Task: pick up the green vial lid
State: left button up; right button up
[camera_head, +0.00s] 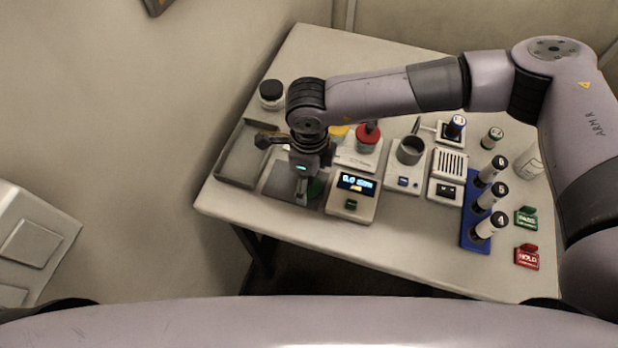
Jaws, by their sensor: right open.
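My right gripper (303,193) points down over a dark grey mat (280,180) at the left part of the table. A green thing (316,188), which looks like the green vial lid, shows beside its fingers. The gripper hides part of it, and I cannot tell whether they touch. The right gripper is open. My left gripper is not in view.
A grey tray (233,178) lies left of the mat, with a black-lidded jar (271,94) behind. A scale with a lit display (356,183) stands close on the right. Farther right are a blue rack (474,237) with vials and PASS (526,219) and HOLD (527,258) signs.

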jog(key=shift+f, duration=0.55)
jog(key=c, duration=1)
